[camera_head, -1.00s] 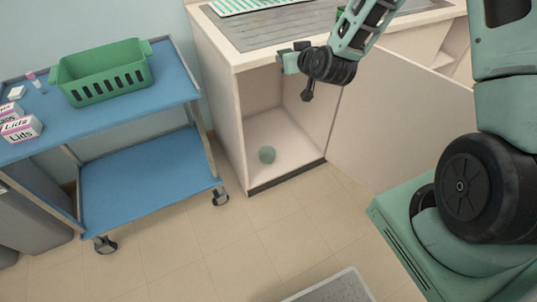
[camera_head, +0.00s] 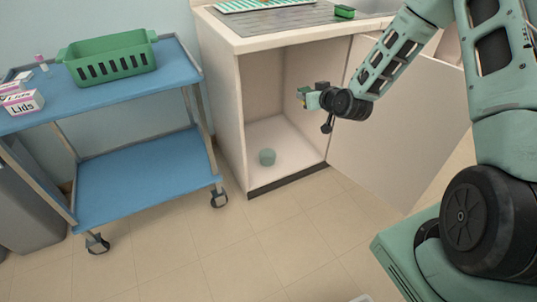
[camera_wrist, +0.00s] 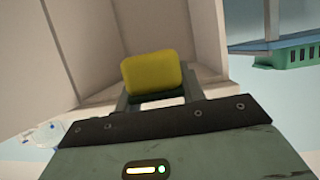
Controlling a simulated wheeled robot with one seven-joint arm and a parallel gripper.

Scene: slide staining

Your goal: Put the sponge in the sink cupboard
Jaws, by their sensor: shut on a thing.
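My gripper (camera_head: 306,95) is at the upper part of the sink cupboard's opening. In the wrist view, my gripper (camera_wrist: 155,100) is shut on the sponge (camera_wrist: 152,74), which has a yellow face and a dark green edge. In the head view the sponge is small and hard to make out at my fingertips. The sink cupboard (camera_head: 222,95) stands open, and its pale inner walls (camera_wrist: 100,45) fill much of the wrist view. Its door (camera_head: 400,125) is swung out to the right, partly behind my arm.
A blue cart (camera_head: 140,175) with a green basket (camera_head: 108,57) stands to the left. A small green item (camera_head: 344,11) is on the counter above. The tiled floor (camera_head: 250,240) in front is clear.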

